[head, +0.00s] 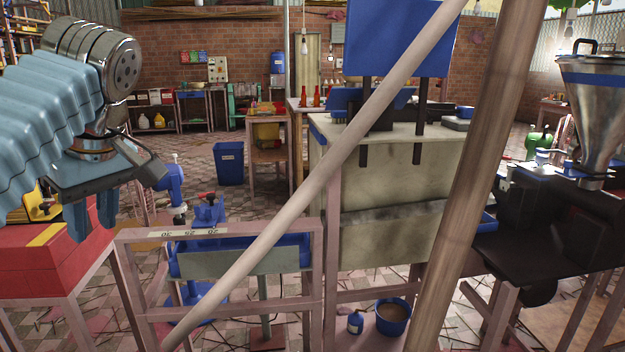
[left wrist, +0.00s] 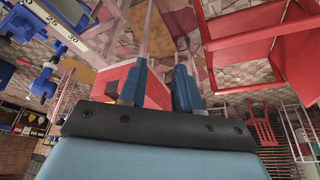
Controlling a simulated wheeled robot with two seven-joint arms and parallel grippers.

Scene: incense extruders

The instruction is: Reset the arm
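My left arm comes in from the left in the head view, with a ribbed light-blue sleeve and a metal wrist joint. My left gripper (head: 91,218) points down beside and partly in front of a red box (head: 62,262) on a stand. In the left wrist view the two blue fingers of the left gripper (left wrist: 160,88) stand apart with a gap and hold nothing that I can see. The red box (left wrist: 118,80) shows behind them. My right gripper is in neither view.
Pale diagonal poles (head: 330,175) cross the head view. A large workbench (head: 385,190) stands mid-view, a black machine with a metal hopper (head: 595,110) at right. A blue bucket (head: 392,315) sits low.

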